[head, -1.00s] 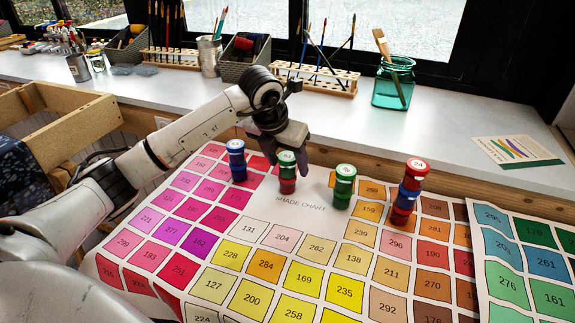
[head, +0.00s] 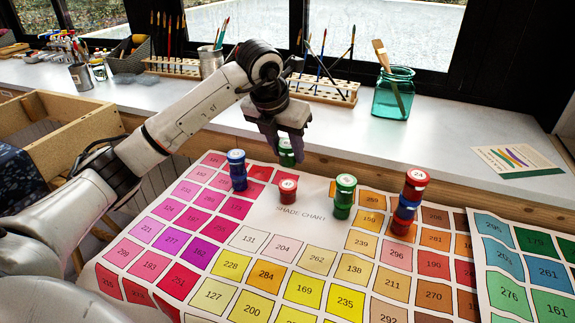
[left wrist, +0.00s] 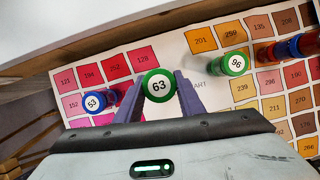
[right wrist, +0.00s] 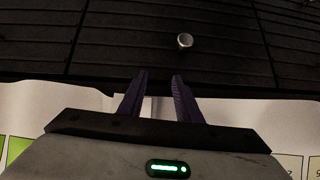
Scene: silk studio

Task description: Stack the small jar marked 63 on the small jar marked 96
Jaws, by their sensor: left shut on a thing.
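The green-lidded small jar marked 63 (left wrist: 159,86) is between the fingers of my left gripper (head: 290,147), which is shut on it. In the head view the jar (head: 286,156) hangs upright above a red jar (head: 288,190) on the chart. The green-lidded small jar marked 96 (left wrist: 230,63) stands to the right; in the head view (head: 344,183) it seems to top a short green stack, and its number is too small to read there. My right gripper (right wrist: 160,82) is open and empty in its wrist view, away from the jars.
A blue stack (head: 237,170), marked 53 on top, stands to the left. A taller red and blue stack (head: 411,200) stands right of jar 96. The shade chart (head: 316,237) lies flat under them. Behind are a brush rack (head: 325,87) and a teal glass jar (head: 393,93).

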